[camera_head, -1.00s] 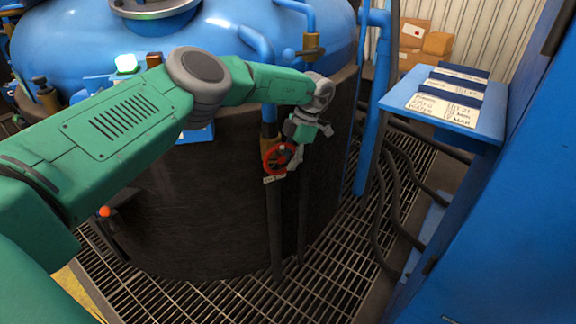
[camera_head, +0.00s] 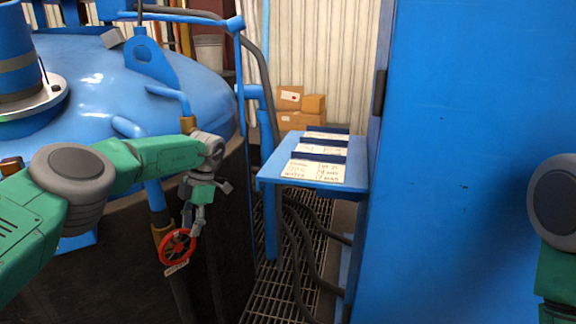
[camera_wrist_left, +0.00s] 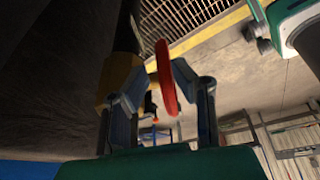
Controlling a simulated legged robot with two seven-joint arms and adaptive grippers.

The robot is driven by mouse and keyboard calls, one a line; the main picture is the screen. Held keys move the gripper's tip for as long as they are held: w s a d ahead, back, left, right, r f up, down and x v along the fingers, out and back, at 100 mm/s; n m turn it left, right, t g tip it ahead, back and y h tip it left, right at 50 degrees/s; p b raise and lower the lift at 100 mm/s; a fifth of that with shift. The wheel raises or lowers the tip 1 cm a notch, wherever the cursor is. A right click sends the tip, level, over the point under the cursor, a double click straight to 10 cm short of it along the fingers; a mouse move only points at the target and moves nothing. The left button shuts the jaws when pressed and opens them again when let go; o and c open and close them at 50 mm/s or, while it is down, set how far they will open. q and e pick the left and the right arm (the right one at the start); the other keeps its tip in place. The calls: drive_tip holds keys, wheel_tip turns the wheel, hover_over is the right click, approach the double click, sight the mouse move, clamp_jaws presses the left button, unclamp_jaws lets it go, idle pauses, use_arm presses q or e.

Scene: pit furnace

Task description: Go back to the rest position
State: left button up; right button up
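A red valve wheel (camera_head: 178,246) sits on a pipe at the side of the big blue-topped furnace (camera_head: 185,85). My left gripper (camera_head: 193,225) is at the upper right edge of the wheel, fingers pointing down. In the left wrist view, the wheel's rim (camera_wrist_left: 165,78) stands edge-on between the two spread fingers of my left gripper (camera_wrist_left: 152,85), close to the right finger. A gap shows between the rim and the left finger. Whether a finger touches the rim cannot be told. Part of my right arm shows at the right edge, its gripper out of view.
A blue shelf (camera_head: 268,176) with several labelled cards stands right of the furnace. A tall blue cabinet (camera_head: 460,120) fills the right side. Dark hoses (camera_head: 296,250) run below the shelf over a floor grating (camera_head: 262,300). Cardboard boxes (camera_head: 300,105) lie at the back wall.

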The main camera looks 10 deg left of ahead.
use_arm(q)
drive_tip(key=shift+d+f+m+y, duration=0.25)
drive_tip(key=shift+f+m+y, duration=0.1)
drive_tip(key=shift+y, duration=0.15)
drive_tip(key=d+f+m+t+y, duration=0.55)
drive_tip(key=f+m+t, duration=0.25)
drive_tip(key=m, duration=0.3)
drive_tip(key=s+d+f+m+t+h, duration=0.4)
drive_tip(key=s+f+m, duration=0.4)
drive_tip(key=s+m, duration=0.25)
drive_tip(key=s+a+f+m+g+h, duration=0.1)
drive_tip(key=s+m+g, duration=0.3)
drive_tip(key=s, duration=1.2)
drive_tip(key=s+a+f+m+g+h, duration=0.1)
drive_tip(key=s+a+m+g+h, duration=0.1)
drive_tip(key=s, duration=1.5)
drive_tip(key=shift+m+g+h+p, duration=0.3)
drive_tip(key=shift+m+g+h, duration=0.6)
drive_tip(key=shift+m, duration=0.1)
